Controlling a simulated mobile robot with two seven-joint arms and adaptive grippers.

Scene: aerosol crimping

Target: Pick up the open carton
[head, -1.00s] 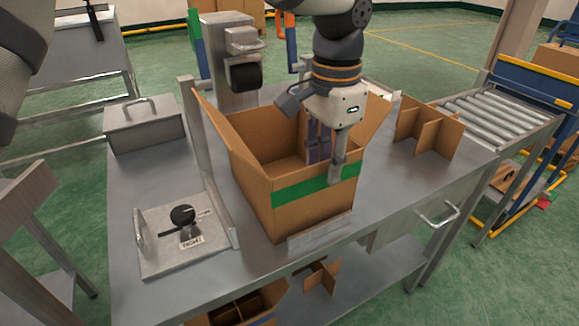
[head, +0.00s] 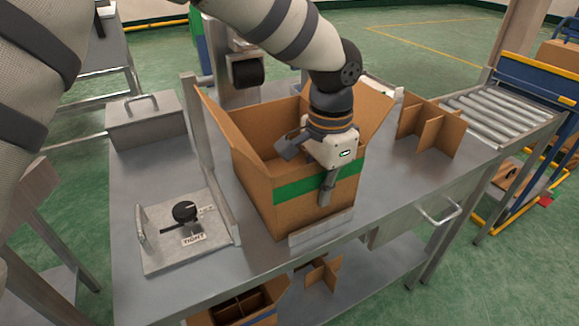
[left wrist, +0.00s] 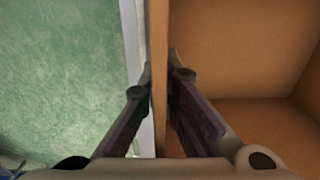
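The open carton (head: 290,222), brown with a green band, stands upright on the steel table with its flaps spread. My left gripper (head: 326,190) is at the carton's near right wall, pointing down. In the left wrist view, the carton's wall (left wrist: 159,60) runs between the two fingers of the gripper (left wrist: 161,85), one outside and one inside. The fingertips lie against the wall on both sides, so the gripper looks shut on it. The carton's inside (left wrist: 235,55) shows bare cardboard there; part of it is hidden in the head view. My right gripper is not in view.
The steel table (head: 270,262) has a low metal stop (head: 321,230) at the carton's near side. A post (head: 197,125) and a plate with a black knob (head: 185,212) are left of it. A cardboard divider (head: 430,128) stands to the right, before a roller conveyor (head: 500,112).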

